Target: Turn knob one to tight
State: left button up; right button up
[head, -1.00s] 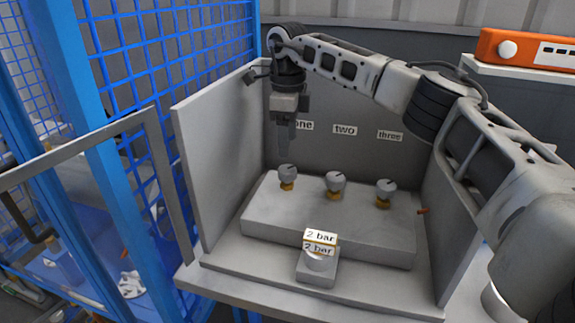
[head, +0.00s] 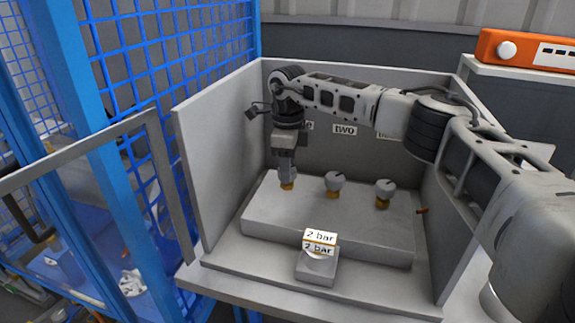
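Knob one (head: 288,185) is the leftmost of three grey knobs with brass bases on a raised grey block (head: 330,222). Its brass base shows, but its grey top is mostly hidden by my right gripper (head: 287,174). The gripper points straight down with its fingers at the knob's top; whether they are closed on it cannot be told. The pointer mark of knob one is hidden. The "one" label behind is mostly covered by my arm. My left gripper is not in view.
Knob two (head: 334,184) and knob three (head: 384,192) stand to the right. A small block labelled "2 bar" (head: 318,255) is in front. Grey side walls (head: 218,165) enclose the block. A blue mesh fence (head: 175,60) is at left, an orange box (head: 525,48) at upper right.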

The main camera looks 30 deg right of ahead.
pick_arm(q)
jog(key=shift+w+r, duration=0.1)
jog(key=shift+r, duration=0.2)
pick_arm(e)
jog(key=shift+r, duration=0.1)
jog(key=shift+m+p, duration=0.3)
jog(key=shift+m, duration=0.1)
jog(key=shift+r+m+p, duration=0.1)
jog(key=shift+m+p, duration=0.5)
jog(key=shift+m, duration=0.4)
jog(key=m+p, duration=0.1)
jog(key=m, duration=0.1)
jog(key=shift+m, duration=0.3)
jog(key=m+p, duration=0.1)
jog(key=m, duration=0.2)
jog(key=shift+m+p, duration=0.35)
jog(key=shift+m, duration=0.05)
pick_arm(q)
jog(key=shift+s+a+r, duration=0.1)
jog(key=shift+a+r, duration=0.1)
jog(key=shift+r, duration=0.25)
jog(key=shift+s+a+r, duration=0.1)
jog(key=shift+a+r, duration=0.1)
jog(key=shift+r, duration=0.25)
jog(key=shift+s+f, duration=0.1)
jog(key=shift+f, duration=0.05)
pick_arm(e)
jog(key=shift+m, duration=0.5)
